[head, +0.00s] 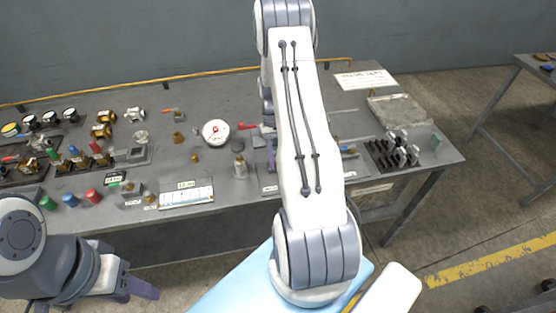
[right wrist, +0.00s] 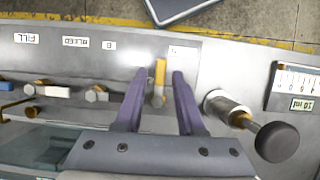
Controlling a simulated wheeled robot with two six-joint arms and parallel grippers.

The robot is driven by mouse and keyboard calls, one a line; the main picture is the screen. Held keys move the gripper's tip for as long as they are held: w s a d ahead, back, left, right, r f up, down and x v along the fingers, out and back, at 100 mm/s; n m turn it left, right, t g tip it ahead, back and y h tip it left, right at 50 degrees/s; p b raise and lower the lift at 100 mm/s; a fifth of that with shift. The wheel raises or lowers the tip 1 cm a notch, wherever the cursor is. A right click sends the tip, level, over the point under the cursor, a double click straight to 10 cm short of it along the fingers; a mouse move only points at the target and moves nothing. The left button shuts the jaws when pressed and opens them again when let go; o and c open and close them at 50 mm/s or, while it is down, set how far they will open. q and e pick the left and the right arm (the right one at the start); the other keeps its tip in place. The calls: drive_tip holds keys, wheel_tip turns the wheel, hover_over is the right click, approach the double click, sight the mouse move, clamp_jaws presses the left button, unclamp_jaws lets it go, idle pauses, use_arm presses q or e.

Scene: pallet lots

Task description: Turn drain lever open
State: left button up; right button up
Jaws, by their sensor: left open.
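In the right wrist view a yellow-handled lever (right wrist: 160,74) stands on the grey valve panel, its handle in line with the fingers. My right gripper (right wrist: 162,82) has its purple fingers apart, one on each side of this lever, with a gap visible on both sides. The small label by it is too unclear to read, so I cannot confirm it is the drain lever. In the head view my right arm hides most of this panel and gripper. My left gripper (head: 138,287) is open and empty, low at the left, off the bench's front edge.
More small levers (right wrist: 97,92) line the panel to the left, by FILL and BLEED labels (right wrist: 75,42). A dark round knob (right wrist: 276,142) on a shaft stands close right of the gripper. The bench (head: 330,110) also holds gauges, fittings and a white-faced dial (head: 216,132).

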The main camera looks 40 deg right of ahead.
idle(0.3)
drive_tip(key=b+v, duration=0.2)
drive_tip(key=v, duration=0.8)
drive_tip(key=shift+r, duration=0.2)
drive_tip(key=shift+w, duration=0.1)
drive_tip(key=a+r+n+t+h, duration=0.1)
drive_tip(key=a+r+n, duration=0.25)
drive_tip(key=a, duration=0.75)
drive_tip(key=a+r+n+h, duration=0.15)
drive_tip(key=a+r, duration=0.25)
drive_tip(key=a, duration=0.7)
drive_tip(key=s+a+r+n+t+y, duration=0.1)
drive_tip(key=s+a+n+t, duration=0.1)
drive_tip(key=s+a+n, duration=0.6)
drive_tip(key=s+a, duration=0.7)
drive_tip(key=s, duration=0.4)
drive_tip(key=shift+s+a+t, duration=0.35)
drive_tip(key=shift+s+t, duration=0.05)
